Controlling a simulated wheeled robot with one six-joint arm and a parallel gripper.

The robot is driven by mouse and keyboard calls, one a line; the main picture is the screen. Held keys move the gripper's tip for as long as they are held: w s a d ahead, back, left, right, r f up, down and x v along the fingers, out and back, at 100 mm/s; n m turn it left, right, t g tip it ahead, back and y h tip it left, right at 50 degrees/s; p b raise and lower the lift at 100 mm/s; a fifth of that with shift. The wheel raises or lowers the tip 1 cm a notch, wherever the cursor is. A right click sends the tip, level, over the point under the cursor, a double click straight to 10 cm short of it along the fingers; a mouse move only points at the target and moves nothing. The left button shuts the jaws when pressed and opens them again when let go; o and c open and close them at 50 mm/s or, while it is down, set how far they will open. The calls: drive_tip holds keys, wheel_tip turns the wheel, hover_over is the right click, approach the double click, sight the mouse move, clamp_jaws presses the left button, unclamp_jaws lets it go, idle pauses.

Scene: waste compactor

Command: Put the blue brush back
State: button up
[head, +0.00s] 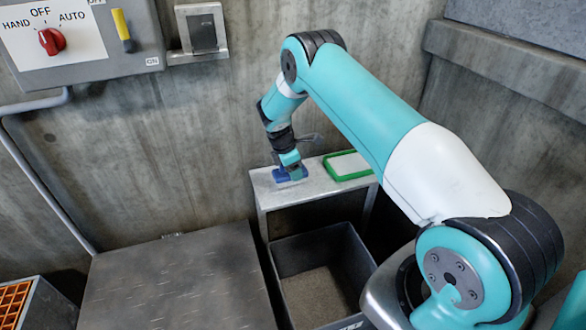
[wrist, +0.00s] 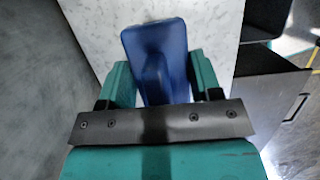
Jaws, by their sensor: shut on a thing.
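The blue brush (head: 290,175) is at the left part of a small pale table's top (head: 262,183). My gripper (head: 291,165) is above it, pointing down, with its jaws shut on the brush. In the wrist view the blue brush (wrist: 155,55) lies between the two teal fingers (wrist: 160,85), which touch or nearly touch its sides. Its bristles are hidden. I cannot tell whether the brush rests on the top or is just above it.
A green-rimmed tray (head: 348,166) is on the tabletop right of the brush. A dark open bin (head: 283,262) stands in front of the table. A grey metal lid (head: 180,285) lies left of it. A control box (head: 85,40) hangs on the concrete wall.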

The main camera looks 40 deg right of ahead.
drive_tip(key=shift+f, duration=0.1)
drive_tip(key=o, duration=0.9)
drive_tip(key=v, duration=1.1)
drive_tip(key=shift+a+r+b, duration=0.1)
drive_tip(key=shift+r+b, duration=0.25)
drive_tip(key=shift+b, duration=0.05)
drive_tip(key=s+a+r+m+t+y, duration=0.2)
drive_tip(key=s+a+r+m+y, duration=0.15)
drive_tip(key=s+a+r, duration=1.1)
drive_tip(key=s+a+r+m+y, duration=0.1)
drive_tip(key=s+a+r, duration=0.1)
drive_tip(key=s, duration=0.5)
drive_tip(key=s+a+r+m+y, duration=0.1)
drive_tip(key=s+a+r+m, duration=0.1)
drive_tip(key=s+a, duration=0.2)
drive_tip(key=s+a+r+m+g+y, duration=0.1)
drive_tip(key=s+a+r, duration=0.1)
drive_tip(key=s, duration=0.9)
drive_tip(key=shift+a, duration=0.85)
drive_tip(key=shift+s+y, duration=0.15)
drive_tip(key=shift+y, duration=0.1)
